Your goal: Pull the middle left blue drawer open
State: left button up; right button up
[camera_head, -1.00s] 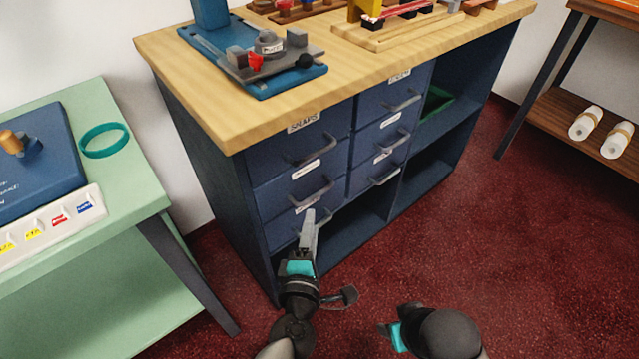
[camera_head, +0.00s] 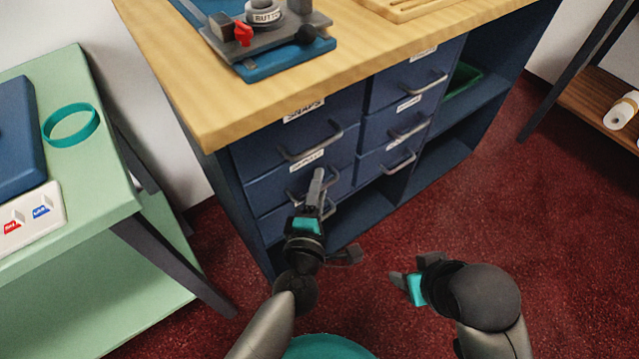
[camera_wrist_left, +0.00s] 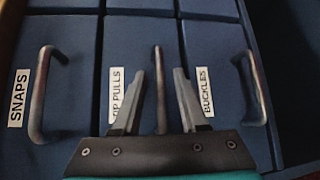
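The middle left blue drawer (camera_head: 262,190) is shut in the cabinet's left column. Its label, partly hidden in the left wrist view (camera_wrist_left: 116,95), reads "…P PULLS". Its grey bar handle (camera_wrist_left: 159,60) stands between the two fingers of my left gripper (camera_wrist_left: 160,75). The fingers are apart, one on each side of the handle, with a visible gap to it. In the head view my left gripper (camera_head: 318,175) covers part of this handle. My right gripper (camera_head: 408,278) is over the floor at right, away from the cabinet; its finger gap is unclear.
The shut "SNAPS" drawer (camera_wrist_left: 20,60) is above and the shut "BUCKLES" drawer (camera_wrist_left: 215,60) below. Another drawer column and open shelves are to the right. A wooden top (camera_head: 215,115) overhangs the drawers. A green table (camera_head: 100,200) stands at left. The red floor (camera_head: 450,220) in front is clear.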

pick_arm(q)
grip_shut()
dwell(1.3)
